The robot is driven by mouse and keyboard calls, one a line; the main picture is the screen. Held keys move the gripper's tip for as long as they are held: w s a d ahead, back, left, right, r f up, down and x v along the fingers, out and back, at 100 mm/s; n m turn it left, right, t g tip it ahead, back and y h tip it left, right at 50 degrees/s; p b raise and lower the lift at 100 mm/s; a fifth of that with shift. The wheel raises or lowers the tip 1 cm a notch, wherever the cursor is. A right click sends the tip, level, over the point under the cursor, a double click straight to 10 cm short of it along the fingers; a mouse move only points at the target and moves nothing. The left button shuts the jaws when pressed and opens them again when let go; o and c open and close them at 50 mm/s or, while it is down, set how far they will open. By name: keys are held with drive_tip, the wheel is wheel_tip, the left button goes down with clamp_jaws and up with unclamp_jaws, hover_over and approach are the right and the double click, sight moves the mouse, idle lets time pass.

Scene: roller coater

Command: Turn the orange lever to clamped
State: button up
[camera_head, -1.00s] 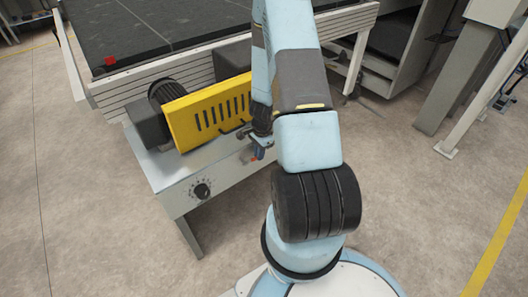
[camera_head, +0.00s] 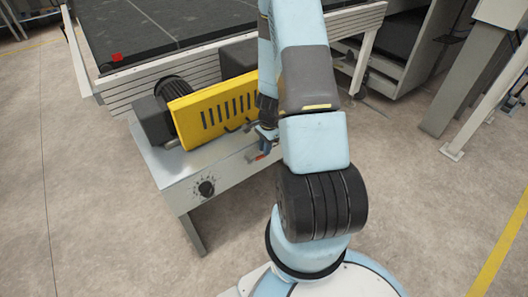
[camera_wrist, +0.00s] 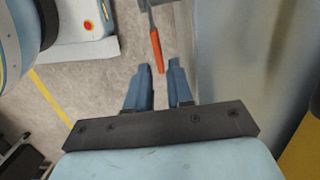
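The orange lever (camera_wrist: 157,51) shows in the wrist view as an orange grip on a thin grey rod. It hangs off the edge of the grey metal housing and lies just beyond my fingertips, roughly in line with the gap between them. In the head view its reddish-orange end (camera_head: 262,156) shows small beside the bench front, partly hidden by my gripper. My gripper (camera_wrist: 160,68) has its two blue fingers apart with nothing between them. In the head view my gripper (camera_head: 266,136) is at the bench's right part, partly hidden by my arm.
The metal bench (camera_head: 225,175) carries a black dial (camera_head: 206,188), a yellow slotted guard (camera_head: 213,110) and a dark motor (camera_head: 160,115). A dark conveyor (camera_head: 150,35) with a red block (camera_head: 117,57) lies behind. Floor in front of the bench is clear.

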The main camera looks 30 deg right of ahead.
wheel_tip(320, 180, up, 11)
drive_tip(key=d, duration=0.1)
drive_tip(key=shift+d, duration=0.25)
drive_tip(key=shift+w, duration=0.1)
drive_tip(key=shift+n, duration=0.4)
drive_tip(key=c, duration=0.3)
drive_tip(key=shift+r+n, duration=0.1)
drive_tip(key=shift+n, duration=0.6)
clamp_jaws()
drive_tip(key=f+n, duration=0.4)
drive_tip(key=n, duration=0.1)
drive_tip(key=a+f+n, duration=0.1)
drive_tip(key=f+n, duration=0.3)
drive_tip(key=n, duration=0.1)
drive_tip(key=a+f+n, duration=0.1)
drive_tip(key=f+n, duration=0.3)
drive_tip(key=n, duration=0.1)
drive_tip(key=shift+n, duration=0.4)
